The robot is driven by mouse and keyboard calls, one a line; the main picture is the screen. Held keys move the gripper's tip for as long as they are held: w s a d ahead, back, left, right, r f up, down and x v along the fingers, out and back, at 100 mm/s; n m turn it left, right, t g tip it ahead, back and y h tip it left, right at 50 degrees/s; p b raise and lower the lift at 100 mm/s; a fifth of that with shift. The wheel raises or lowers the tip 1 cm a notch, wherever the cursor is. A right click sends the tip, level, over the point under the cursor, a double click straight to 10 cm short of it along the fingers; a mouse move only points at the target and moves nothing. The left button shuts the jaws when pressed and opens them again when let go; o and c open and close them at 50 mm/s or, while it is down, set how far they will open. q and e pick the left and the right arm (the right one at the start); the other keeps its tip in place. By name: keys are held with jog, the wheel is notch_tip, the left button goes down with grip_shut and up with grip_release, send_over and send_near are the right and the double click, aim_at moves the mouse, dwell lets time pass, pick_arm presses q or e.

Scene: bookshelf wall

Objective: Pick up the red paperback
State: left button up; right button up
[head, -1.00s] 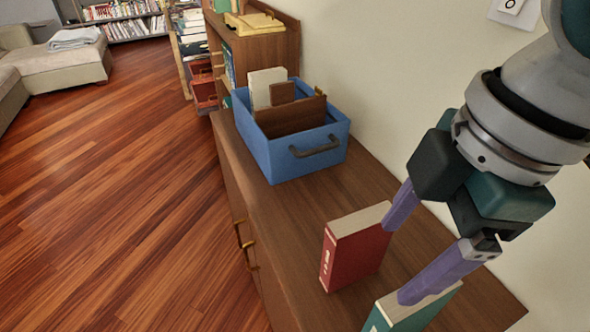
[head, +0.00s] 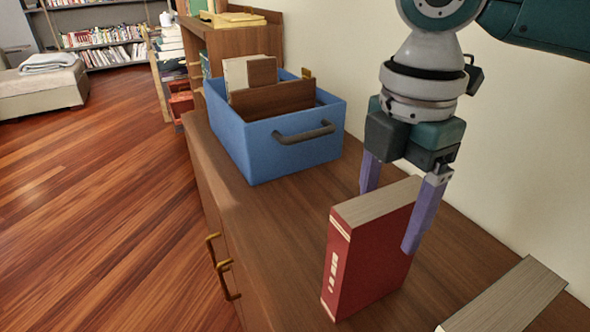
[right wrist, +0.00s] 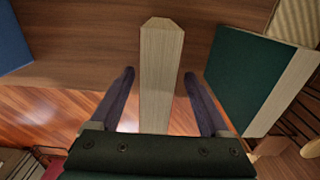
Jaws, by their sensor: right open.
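The red paperback (head: 368,262) stands upright on the wooden cabinet top, its spine with pale lettering facing the lower left. My right gripper (head: 388,218) is open and points down over it. One finger is on the book's far side, the other in front of its red cover, so the fingers straddle its upper part. In the right wrist view the book's pale page edge (right wrist: 161,65) lies between the two open fingers (right wrist: 158,92), with a gap on each side. My left gripper is not in view.
A teal book (right wrist: 243,82) stands close by; its pale top edge (head: 512,298) shows at the lower right of the head view. A blue bin (head: 262,150) holding several books stands farther back on the cabinet top (head: 275,222). The wall is at the right.

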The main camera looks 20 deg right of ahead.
aim_at(374, 254)
jog(key=f, duration=0.5)
jog(key=shift+w+a+b, duration=0.15)
jog(key=shift+a+b, duration=0.05)
jog(key=shift+b, duration=0.1)
jog(key=shift+r, duration=0.1)
grip_shut()
dwell(0.9)
